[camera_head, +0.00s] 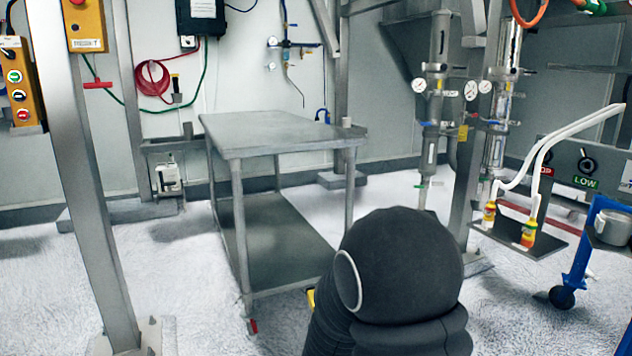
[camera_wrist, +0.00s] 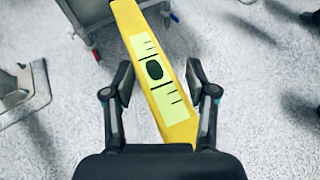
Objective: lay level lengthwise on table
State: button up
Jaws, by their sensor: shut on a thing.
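A yellow spirit level (camera_wrist: 185,130) with a pale green label and a dark oval vial is in my gripper (camera_wrist: 160,85) in the wrist view. It runs between the two fingers, tilted slightly, with its far end toward the top of the picture. The floor shows beneath it. In the head view my dark arm hides the gripper and nearly all of the level; only a small yellow bit (camera_head: 311,299) shows beside the arm. The metal table (camera_head: 275,133) stands beyond my arm, and its top is bare apart from a small item at its right corner.
A steel post (camera_head: 75,170) stands at the left. Pipes with gauges (camera_head: 432,95) stand right of the table. A small dark shelf with two bottles (camera_head: 520,235) and a blue wheeled frame (camera_head: 583,250) are at the right. Floor is open in front of the table.

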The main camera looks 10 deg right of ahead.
aim_at(279, 132)
jog(key=z, duration=0.15)
jog(key=k, duration=0.5)
jog(key=z, duration=1)
jog(key=i, duration=1.4)
jog(key=u, duration=0.7)
